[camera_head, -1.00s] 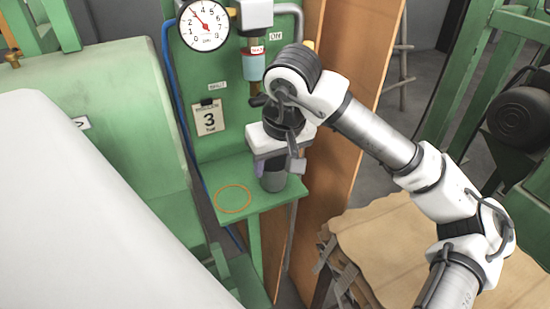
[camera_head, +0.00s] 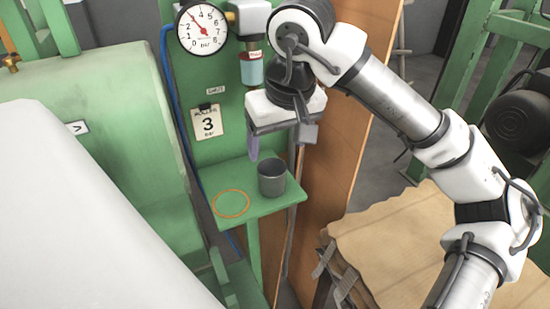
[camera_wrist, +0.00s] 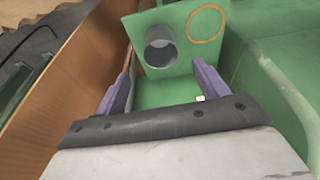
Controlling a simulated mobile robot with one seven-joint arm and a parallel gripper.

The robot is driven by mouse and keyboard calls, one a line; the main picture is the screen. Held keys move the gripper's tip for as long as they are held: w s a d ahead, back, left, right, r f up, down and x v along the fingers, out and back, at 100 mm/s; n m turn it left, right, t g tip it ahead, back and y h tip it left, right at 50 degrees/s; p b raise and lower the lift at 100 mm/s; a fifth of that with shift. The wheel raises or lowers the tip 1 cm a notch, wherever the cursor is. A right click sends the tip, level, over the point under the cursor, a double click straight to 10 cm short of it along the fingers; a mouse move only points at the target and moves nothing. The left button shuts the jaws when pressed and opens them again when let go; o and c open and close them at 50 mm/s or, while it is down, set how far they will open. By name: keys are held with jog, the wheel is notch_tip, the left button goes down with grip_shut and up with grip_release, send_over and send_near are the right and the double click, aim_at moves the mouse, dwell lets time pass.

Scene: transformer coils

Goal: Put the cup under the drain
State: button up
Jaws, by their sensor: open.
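The dark grey cup (camera_head: 272,178) stands upright on the small green shelf (camera_head: 238,178), right of an orange ring (camera_head: 231,203) marked there. In the wrist view the cup (camera_wrist: 158,50) shows its open mouth, beside the ring (camera_wrist: 205,24). My gripper (camera_head: 274,148) is above the cup, open and empty; one purple finger shows clearly in the head view. In the wrist view both fingers of my gripper (camera_wrist: 163,76) are spread apart, with nothing between their tips. A pale blue bowl with a red label (camera_head: 251,68) hangs above the shelf; its outlet is too small to make out.
A pressure gauge (camera_head: 202,28) and a calendar-like card (camera_head: 208,123) are on the green panel behind the shelf. A blue hose runs down the panel's left edge. A brown board (camera_head: 345,150) stands close on the right. The shelf around the ring is clear.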

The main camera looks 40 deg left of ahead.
jog(key=shift+v, duration=2.35)
